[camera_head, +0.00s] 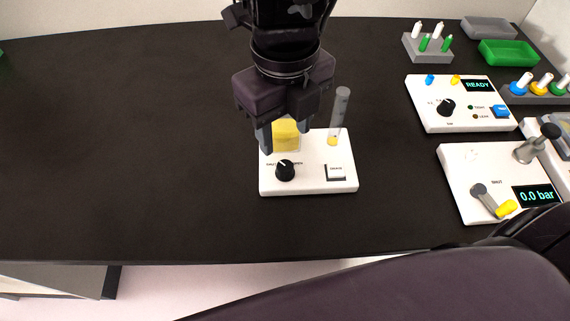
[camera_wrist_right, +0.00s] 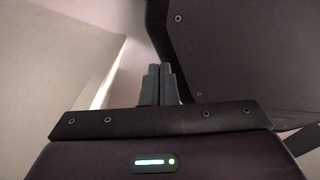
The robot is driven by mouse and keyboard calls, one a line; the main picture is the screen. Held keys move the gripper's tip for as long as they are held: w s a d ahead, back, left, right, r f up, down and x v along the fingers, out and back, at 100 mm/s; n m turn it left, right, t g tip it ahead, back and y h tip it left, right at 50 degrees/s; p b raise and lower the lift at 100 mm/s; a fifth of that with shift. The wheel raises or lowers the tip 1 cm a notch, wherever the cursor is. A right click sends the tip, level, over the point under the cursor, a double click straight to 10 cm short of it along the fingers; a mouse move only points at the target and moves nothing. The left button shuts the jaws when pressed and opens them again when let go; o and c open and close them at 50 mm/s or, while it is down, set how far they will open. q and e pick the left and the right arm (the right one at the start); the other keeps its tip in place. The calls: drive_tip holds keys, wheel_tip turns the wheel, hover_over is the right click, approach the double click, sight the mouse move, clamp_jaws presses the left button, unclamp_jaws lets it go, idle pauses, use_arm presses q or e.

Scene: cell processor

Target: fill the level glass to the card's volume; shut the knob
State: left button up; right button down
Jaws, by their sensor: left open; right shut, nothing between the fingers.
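The knob's white mark points to the upper left, toward the left label. My right gripper (camera_wrist_right: 160,83) is shut and empty in the right wrist view.
A panel reading READY (camera_head: 460,121) and a panel reading 0.0 bar (camera_head: 465,197) with a lever stand to the right. Behind are a peg rack (camera_head: 411,45), a green tray (camera_head: 509,54) and a grey tray (camera_head: 488,28).

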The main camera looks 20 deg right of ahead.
sight(285, 165)
use_arm(q)
drive_tip(key=shift+f, duration=0.65)
wheel_tip(285, 165, down, 7)
drive_tip(key=shift+r, duration=0.1)
use_arm(e)
drive_tip(key=shift+w+a, duration=0.1)
drive_tip(key=shift+w, duration=0.45)
use_arm(q)
drive_tip(key=c, duration=1)
drive_tip(key=m+p, duration=0.1)
drive_tip(key=m, duration=0.3)
drive_tip(key=shift+m, duration=0.4)
use_arm(e)
drive_tip(key=shift+r, duration=0.4)
use_arm(q)
drive_tip(key=o, duration=1)
